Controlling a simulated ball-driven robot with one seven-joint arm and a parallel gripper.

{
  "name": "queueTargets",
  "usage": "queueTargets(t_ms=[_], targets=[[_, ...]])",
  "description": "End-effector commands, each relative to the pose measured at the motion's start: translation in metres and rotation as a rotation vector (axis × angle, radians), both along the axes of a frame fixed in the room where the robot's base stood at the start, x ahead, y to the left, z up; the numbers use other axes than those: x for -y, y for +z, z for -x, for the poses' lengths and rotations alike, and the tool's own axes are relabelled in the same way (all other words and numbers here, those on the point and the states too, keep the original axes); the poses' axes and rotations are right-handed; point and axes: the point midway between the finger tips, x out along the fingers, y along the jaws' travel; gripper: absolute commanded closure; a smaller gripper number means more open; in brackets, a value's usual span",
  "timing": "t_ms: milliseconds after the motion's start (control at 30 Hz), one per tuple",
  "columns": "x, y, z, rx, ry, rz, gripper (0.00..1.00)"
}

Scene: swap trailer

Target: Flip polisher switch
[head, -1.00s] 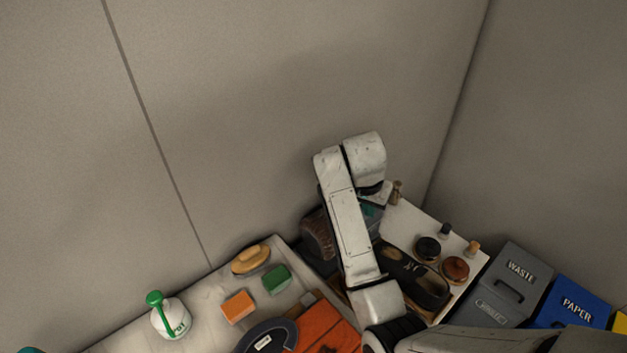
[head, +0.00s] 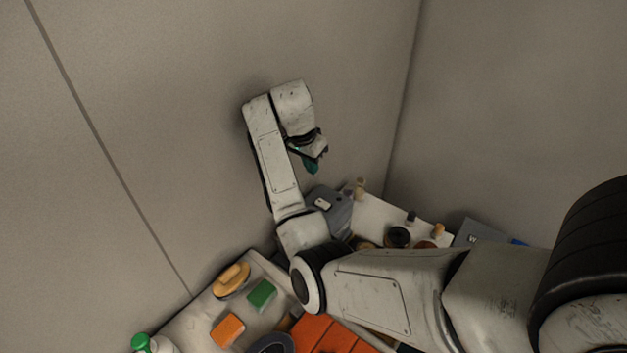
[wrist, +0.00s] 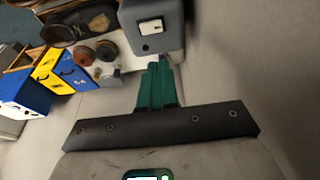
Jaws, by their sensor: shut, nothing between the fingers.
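The polisher (head: 337,212) is a grey housing beside the back wall, partly hidden behind my arm in the head view. Its switch (head: 323,203) is a small pale plate with a dark surround. In the wrist view the polisher (wrist: 170,45) is at top centre, and the switch (wrist: 152,27) shows as a white rectangle on its face. My gripper (head: 312,168) has teal fingers, shut and empty, above the polisher in the head view. In the wrist view my gripper (wrist: 160,66) points toward the polisher's lower edge. I cannot tell whether they touch.
A white table (head: 378,218) beside the polisher holds round tins and small bottles. A pale bench at lower left holds a brush (head: 232,279), a green sponge (head: 262,294) and an orange sponge (head: 228,329). Walls close in behind.

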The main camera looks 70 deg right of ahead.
Motion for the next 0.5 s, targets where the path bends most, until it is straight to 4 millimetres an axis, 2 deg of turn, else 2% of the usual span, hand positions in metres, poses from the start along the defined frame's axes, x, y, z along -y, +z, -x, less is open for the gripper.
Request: queueTargets(t_ms=[500], targets=[[0.026,-0.092,0.008,-0.004,0.000,-0.003,1.00]])
